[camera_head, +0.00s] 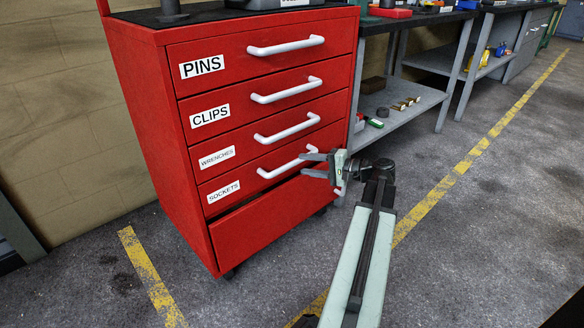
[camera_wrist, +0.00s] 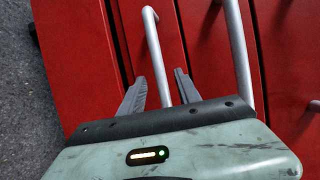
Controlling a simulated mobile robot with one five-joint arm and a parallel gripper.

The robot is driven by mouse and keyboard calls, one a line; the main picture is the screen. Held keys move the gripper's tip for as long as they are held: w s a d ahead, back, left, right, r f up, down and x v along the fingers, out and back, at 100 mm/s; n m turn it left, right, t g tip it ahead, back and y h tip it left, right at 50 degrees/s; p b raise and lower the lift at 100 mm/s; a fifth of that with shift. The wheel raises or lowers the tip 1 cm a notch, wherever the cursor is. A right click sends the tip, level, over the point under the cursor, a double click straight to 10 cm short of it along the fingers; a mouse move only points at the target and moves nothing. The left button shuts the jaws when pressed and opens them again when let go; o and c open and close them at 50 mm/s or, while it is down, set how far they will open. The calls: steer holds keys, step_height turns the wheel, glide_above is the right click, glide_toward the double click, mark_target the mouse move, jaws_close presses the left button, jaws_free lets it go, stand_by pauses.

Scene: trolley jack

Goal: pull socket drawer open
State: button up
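The red cabinet's sockets drawer (camera_head: 236,191) is the lowest of the labelled drawers and looks flush with the drawers above. Its white bar handle (camera_head: 275,173) runs across its front. My gripper (camera_head: 304,164) is at the right end of this handle, its two grey fingers apart and pointing at the drawer front. In the wrist view, the sockets handle (camera_wrist: 153,45) passes between the open fingers (camera_wrist: 160,76), with space visible beside it. The wrenches drawer's handle (camera_wrist: 238,50) lies to the right, outside the fingers. Where the fingers overlap the handle's end, contact cannot be told.
The wrenches drawer (camera_head: 250,150), clips drawer (camera_head: 245,108) and pins drawer (camera_head: 245,65) are above. A plain red panel (camera_head: 270,222) is below the sockets drawer. A workbench shelf (camera_head: 400,102) stands to the right. Floor in front is clear.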

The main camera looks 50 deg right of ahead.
mark_target(297, 164)
steer(key=x, duration=0.5)
steer(key=shift+b, duration=0.35)
steer(key=shift+a, duration=0.1)
jaws_close()
stand_by(0.9)
